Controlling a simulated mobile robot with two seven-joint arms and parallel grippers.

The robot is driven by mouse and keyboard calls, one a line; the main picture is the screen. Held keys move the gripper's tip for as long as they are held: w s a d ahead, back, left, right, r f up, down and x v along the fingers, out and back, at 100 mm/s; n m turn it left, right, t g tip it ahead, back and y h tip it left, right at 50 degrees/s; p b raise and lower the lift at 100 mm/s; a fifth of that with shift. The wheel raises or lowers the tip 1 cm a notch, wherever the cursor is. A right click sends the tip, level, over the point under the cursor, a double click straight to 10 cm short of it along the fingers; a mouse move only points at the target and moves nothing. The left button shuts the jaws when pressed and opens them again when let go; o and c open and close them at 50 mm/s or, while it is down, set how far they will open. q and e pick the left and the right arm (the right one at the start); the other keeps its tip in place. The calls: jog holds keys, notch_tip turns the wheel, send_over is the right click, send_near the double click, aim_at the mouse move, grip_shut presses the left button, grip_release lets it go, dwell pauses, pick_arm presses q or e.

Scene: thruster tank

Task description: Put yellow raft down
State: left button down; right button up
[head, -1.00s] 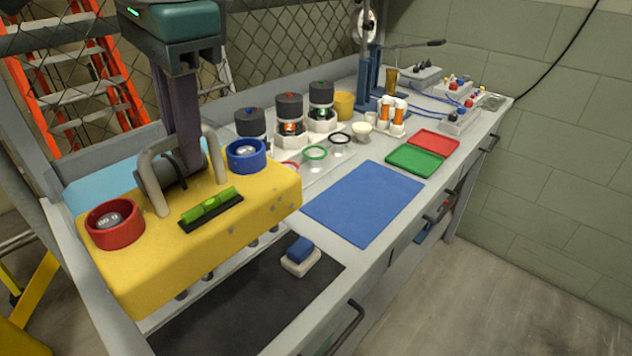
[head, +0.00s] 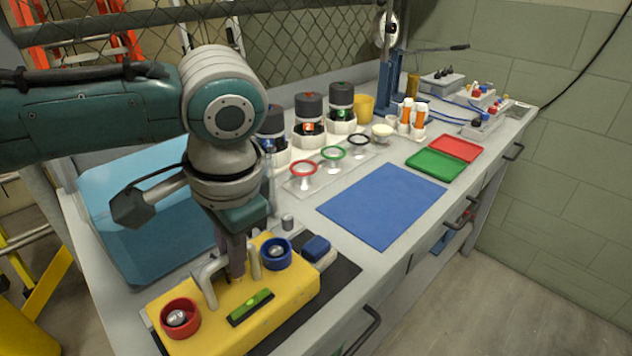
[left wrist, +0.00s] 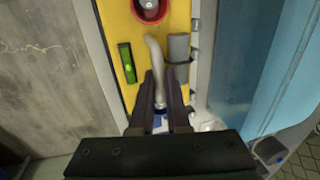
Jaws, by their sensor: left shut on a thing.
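The yellow raft (head: 285,300) is a thick yellow block with a red ring cup (head: 180,318), a blue ring cup (head: 276,252), a green level (head: 250,307) and a grey handle (head: 208,285). It is at the lower left of the bench in the head view, over the black mat (head: 340,279). Whether its underside touches the mat is hidden. My left gripper (head: 237,268) reaches down from above and is shut on the raft's handle. The left wrist view shows its fingers (left wrist: 160,100) at the handle, beside the raft (left wrist: 117,30). My right gripper is not in view.
A blue-and-white sponge-like block (head: 317,248) sits close behind the raft's right end. A light blue water tank (head: 120,225) stands behind the raft. A blue mat (head: 385,205) lies clear to the right, with green (head: 432,164) and red trays (head: 455,148) beyond.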

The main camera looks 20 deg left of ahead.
pick_arm(q)
jog(key=c, duration=0.9)
grip_release()
jog(key=w+p+v, duration=0.1)
jog(key=p+v, duration=0.1)
jog(key=v, duration=0.9)
jog(key=s+d+f+t+h, duration=0.1)
jog(key=s+d+f+h, duration=0.35)
jog(key=s+d, duration=0.45)
jog(key=s+a+f+n+t+y, duration=0.1)
jog(key=s+a+n+y, duration=0.1)
jog(key=s+a, duration=0.5)
jog(key=shift+s+a+f+n+t, duration=0.2)
jog(key=shift+s+f+n+t, duration=0.15)
jog(key=shift+s, duration=0.4)
